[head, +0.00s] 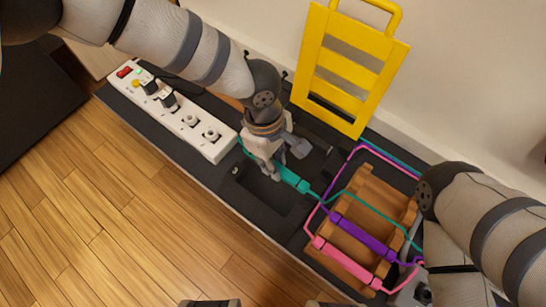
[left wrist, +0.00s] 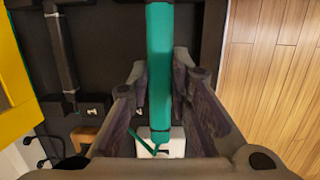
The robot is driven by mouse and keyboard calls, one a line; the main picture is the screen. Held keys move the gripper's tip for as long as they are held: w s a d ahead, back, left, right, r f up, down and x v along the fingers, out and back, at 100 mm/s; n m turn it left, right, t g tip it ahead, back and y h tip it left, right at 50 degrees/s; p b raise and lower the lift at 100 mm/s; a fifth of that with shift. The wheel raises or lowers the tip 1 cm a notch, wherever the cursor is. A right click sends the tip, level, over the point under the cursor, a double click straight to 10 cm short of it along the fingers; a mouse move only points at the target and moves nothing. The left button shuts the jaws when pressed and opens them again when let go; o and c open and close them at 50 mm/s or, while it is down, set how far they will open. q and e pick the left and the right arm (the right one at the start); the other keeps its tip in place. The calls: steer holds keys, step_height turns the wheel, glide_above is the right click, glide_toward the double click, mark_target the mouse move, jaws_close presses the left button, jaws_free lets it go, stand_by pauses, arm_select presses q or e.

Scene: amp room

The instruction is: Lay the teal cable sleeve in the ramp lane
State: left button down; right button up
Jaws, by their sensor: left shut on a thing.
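The teal cable sleeve (head: 291,177) is in my left gripper (head: 272,168), over the dark recess on the black bench. In the left wrist view the sleeve (left wrist: 160,60) runs lengthwise between the two fingers (left wrist: 160,95), which are shut on it. Its thin teal cable runs from the white power strip on one side and over the wooden ramp (head: 377,192) on the other. The ramp stands right of the gripper. A purple sleeve (head: 362,238) and a pink sleeve (head: 345,263) lie across the ramp. My right arm reaches in at the right; its fingers cannot be made out.
The white power strip (head: 190,122) with plugs lies on the left of the bench. A yellow folding rack (head: 345,70) stands behind, close to the wall. Pink, purple and blue cables loop around the ramp. Wooden floor (head: 120,200) lies in front.

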arm_select(q)
steer(key=shift+f+b, duration=0.45)
steer(key=shift+f, duration=0.3)
steer(key=shift+f+b, duration=1.4)
steer(key=shift+f, duration=0.55)
steer(key=shift+f+b, duration=1.35)
steer(key=shift+f, duration=0.6)
steer(key=c, duration=1.4)
jaws_free()
steer(key=shift+r, duration=0.1)
steer(key=r, duration=0.4)
steer(key=a+r, duration=0.1)
steer(key=r, duration=0.2)
steer(key=w+r, duration=0.1)
steer(key=r, duration=0.3)
steer(key=shift+a+r, duration=0.3)
steer(key=shift+r, duration=0.05)
